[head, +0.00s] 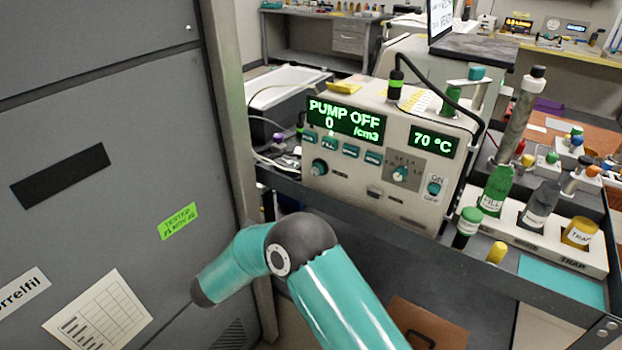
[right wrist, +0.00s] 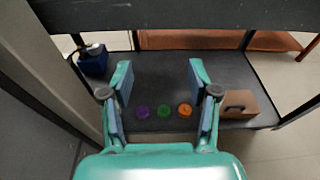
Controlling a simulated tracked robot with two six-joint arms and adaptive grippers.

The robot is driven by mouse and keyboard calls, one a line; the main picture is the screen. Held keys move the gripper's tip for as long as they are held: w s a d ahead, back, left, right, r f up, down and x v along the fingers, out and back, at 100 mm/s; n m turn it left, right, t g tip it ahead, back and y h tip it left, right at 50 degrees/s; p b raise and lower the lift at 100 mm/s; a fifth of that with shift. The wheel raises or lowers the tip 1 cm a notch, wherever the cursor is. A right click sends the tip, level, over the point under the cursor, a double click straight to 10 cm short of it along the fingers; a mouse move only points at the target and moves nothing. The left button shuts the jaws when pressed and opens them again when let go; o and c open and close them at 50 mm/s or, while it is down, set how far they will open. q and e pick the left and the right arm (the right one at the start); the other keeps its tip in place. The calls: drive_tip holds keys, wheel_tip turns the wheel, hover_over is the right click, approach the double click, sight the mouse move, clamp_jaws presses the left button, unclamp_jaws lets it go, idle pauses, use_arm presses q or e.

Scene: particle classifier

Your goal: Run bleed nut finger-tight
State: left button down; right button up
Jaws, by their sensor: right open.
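I cannot pick out a bleed nut for certain in either view. In the right wrist view my right gripper (right wrist: 160,66) is open, with nothing between its fingers. Beyond and below it, three small round pieces lie in a row on a dark shelf: purple (right wrist: 143,112), green (right wrist: 164,110) and orange (right wrist: 185,110). They are apart from the fingers. In the head view a teal arm link of mine crosses the lower middle, and no gripper shows there. The grey instrument (head: 385,150) reads PUMP OFF and 70 °C. My left gripper is in neither view.
A grey cabinet (head: 100,150) fills the left, close to my arm. The dark cart (head: 400,226) carries the instrument and a white rack (head: 546,241) of labelled bottles.

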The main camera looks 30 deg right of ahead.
drive_tip(key=t+h+p, duration=0.1)
drive_tip(key=h, duration=0.1)
approach(315, 174)
use_arm(q)
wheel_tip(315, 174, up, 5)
drive_tip(key=p, duration=0.2)
drive_tip(key=shift+p, duration=0.35)
use_arm(e)
drive_tip(key=x, duration=0.9)
drive_tip(key=shift+w, duration=0.15)
clamp_jaws()
drive_tip(key=shift+f+m+b, duration=0.25)
drive_tip(key=shift+m+b, duration=0.25)
drive_tip(key=shift+b, duration=1.05)
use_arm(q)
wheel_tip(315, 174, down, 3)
use_arm(e)
drive_tip(key=shift+r, duration=0.2)
unclamp_jaws()
